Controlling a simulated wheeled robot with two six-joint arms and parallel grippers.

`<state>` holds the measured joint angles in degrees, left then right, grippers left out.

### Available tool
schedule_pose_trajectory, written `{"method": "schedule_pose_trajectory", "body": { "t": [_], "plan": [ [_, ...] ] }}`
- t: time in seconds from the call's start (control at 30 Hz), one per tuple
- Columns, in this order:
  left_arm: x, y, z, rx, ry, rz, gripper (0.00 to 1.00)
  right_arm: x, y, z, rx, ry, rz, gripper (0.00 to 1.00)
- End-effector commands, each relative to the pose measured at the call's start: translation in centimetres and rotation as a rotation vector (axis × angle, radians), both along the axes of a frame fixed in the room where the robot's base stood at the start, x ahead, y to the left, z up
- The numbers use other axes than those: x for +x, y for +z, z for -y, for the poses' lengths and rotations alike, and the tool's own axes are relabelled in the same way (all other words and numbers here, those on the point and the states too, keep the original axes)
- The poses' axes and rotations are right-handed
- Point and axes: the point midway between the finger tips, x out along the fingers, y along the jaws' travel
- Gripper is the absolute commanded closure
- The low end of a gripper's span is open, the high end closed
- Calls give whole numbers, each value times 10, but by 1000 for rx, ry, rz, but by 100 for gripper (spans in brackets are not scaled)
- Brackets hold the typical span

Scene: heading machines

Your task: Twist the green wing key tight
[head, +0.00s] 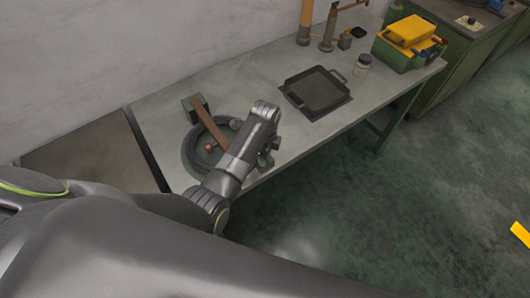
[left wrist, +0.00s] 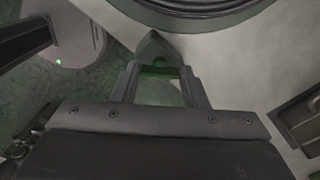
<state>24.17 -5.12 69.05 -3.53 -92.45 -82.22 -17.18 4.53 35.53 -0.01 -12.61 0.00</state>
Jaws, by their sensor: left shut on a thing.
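My left gripper (head: 266,160) is at the front edge of the grey workbench (head: 230,92), and its wrist hides most of what it holds in the head view. In the left wrist view the two fingers (left wrist: 158,74) are closed in on the green wing key (left wrist: 157,71), of which only a narrow dark green part shows between the tips. A grey pointed piece (left wrist: 156,46) sits just beyond the fingertips at the bench edge. How far the key is turned cannot be told. My right gripper is in neither view.
A dark coil (head: 190,150) and a hammer with a brown handle (head: 210,125) lie left of the wrist. A black square pan (head: 316,90), a jar (head: 362,65) and a green and yellow toolbox (head: 408,45) stand farther right. Open floor (head: 400,210) lies in front.

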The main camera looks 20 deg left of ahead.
Motion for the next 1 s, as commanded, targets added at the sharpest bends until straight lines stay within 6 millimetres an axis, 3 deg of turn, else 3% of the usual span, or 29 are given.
{"method": "schedule_pose_trajectory", "body": {
  "t": [0.5, 1.0],
  "plan": [
    [1, 1, 1, -1, -457, 3, 83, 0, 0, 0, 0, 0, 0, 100],
    [0, 1, 1, -2, -667, 2, 83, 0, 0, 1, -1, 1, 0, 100]
  ]
}}
